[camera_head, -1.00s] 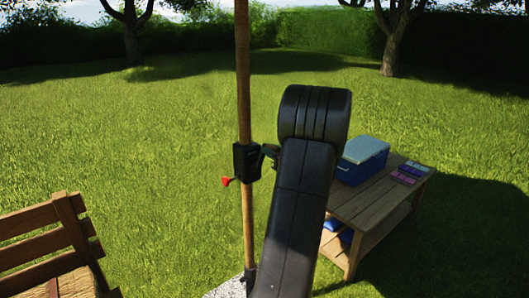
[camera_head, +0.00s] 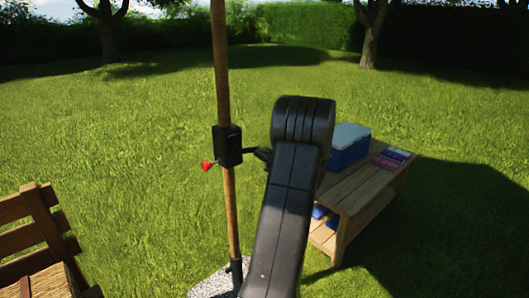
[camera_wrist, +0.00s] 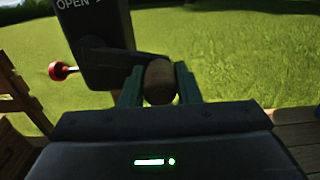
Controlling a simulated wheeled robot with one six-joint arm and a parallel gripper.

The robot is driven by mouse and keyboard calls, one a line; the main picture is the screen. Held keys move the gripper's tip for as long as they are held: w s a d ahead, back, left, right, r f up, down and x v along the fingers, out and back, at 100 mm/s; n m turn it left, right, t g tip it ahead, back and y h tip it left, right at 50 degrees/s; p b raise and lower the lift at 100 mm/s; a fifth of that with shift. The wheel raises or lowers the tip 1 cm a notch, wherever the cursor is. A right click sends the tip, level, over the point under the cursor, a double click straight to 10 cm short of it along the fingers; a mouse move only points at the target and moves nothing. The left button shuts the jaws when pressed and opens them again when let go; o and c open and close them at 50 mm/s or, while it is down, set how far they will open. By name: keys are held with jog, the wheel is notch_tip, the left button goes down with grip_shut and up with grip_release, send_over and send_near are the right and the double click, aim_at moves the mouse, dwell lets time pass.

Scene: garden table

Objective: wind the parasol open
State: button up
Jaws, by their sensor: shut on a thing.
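The parasol pole (camera_head: 221,75) is wooden and stands left of my arm in the head view, leaning slightly in the picture. A black crank box (camera_head: 228,146) is fixed on it, with a red knob (camera_head: 207,165) on its left. In the wrist view the crank box (camera_wrist: 97,45) carries the word "OPEN", and the red knob (camera_wrist: 60,70) shows too. A dark crank arm (camera_wrist: 130,60) ends in a round wooden handle (camera_wrist: 158,82). My gripper (camera_wrist: 160,84) is shut on this handle, one green finger on each side. The parasol's canopy is out of view.
A speckled parasol base (camera_head: 207,283) stands on the grass. A wooden chair (camera_head: 35,235) is at the left. A wooden side table (camera_head: 352,196) with a blue cool box (camera_head: 348,150) is right of my arm. Open lawn lies behind.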

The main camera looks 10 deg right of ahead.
jog(key=s+a+f+b, duration=0.3)
jog(key=a+f+b, duration=0.1)
jog(key=f+b, duration=0.1)
jog(key=shift+f, duration=0.45)
jog(key=o, duration=1)
jog(key=shift+w+d, duration=0.1)
jog(key=shift+w, duration=0.05)
jog(key=shift+o, duration=0.2)
jog(key=v, duration=1)
jog(key=x, duration=1)
